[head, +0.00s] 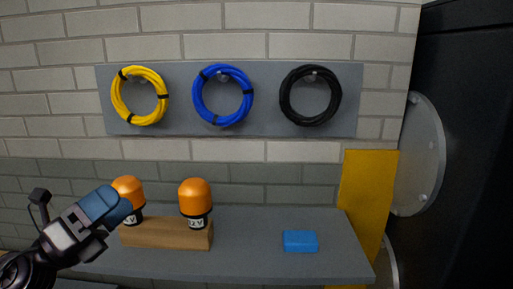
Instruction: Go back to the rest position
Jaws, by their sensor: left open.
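My left gripper (108,218) comes in at the lower left of the head view. Its blue-grey fingers point right, in front of the left orange-capped bottle and the left end of the wooden block. It appears empty, and I cannot tell whether it touches the bottle. My right gripper is not in view.
Two orange-capped items, left (128,189) and right (195,200), stand at a wooden block (165,234) on a grey shelf (255,262). A blue block (300,241) lies at right. Yellow (140,119), blue (222,122) and black (311,121) coils hang above. A yellow panel (367,190) stands right.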

